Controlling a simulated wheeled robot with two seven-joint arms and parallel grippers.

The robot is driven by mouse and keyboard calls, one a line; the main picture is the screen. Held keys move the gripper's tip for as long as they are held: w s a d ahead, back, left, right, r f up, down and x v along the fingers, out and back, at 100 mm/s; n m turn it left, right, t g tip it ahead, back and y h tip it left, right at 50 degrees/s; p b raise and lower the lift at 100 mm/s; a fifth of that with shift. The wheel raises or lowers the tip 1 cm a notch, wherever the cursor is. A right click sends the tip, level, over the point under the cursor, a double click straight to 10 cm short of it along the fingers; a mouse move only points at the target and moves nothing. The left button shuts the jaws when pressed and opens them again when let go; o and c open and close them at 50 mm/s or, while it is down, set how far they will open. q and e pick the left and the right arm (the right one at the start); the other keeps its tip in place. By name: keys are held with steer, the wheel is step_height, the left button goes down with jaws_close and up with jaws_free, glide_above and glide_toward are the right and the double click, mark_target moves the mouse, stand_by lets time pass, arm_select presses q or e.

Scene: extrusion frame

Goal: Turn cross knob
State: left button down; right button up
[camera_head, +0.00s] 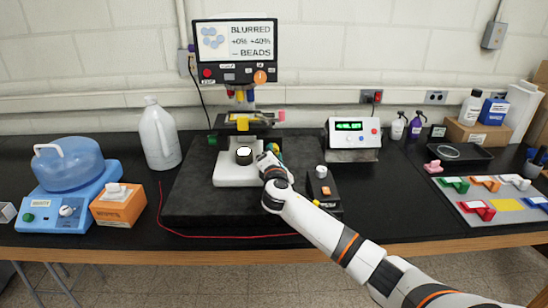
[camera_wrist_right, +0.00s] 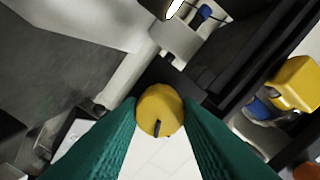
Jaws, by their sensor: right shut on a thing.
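A round yellow knob (camera_wrist_right: 160,110) with a dark mark on its face sits between the two green fingers of my right gripper (camera_wrist_right: 160,118) in the right wrist view. The fingers touch it on both sides and are shut on it. I cannot make out a cross shape on it. In the head view my right gripper (camera_head: 270,160) reaches the right side of the microscope, whose white base (camera_head: 238,176) stands on a dark slab. The gripper and arm hide much of that side, with only bits of yellow and green showing. My left gripper is not in view.
A monitor (camera_head: 236,50) stands above the microscope. A small black box (camera_head: 323,188) stands just right of my arm. A red cable (camera_head: 200,236) runs along the slab's front. A jug (camera_head: 161,135) and water bath (camera_head: 68,168) stand left; a display unit (camera_head: 352,138) stands right.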

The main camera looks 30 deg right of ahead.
stand_by(0.4)
steer(key=o, duration=1)
steer(key=shift+c, duration=0.2)
steer(key=b+v, duration=0.2)
steer(key=v, duration=1)
steer(key=shift+f, duration=0.15)
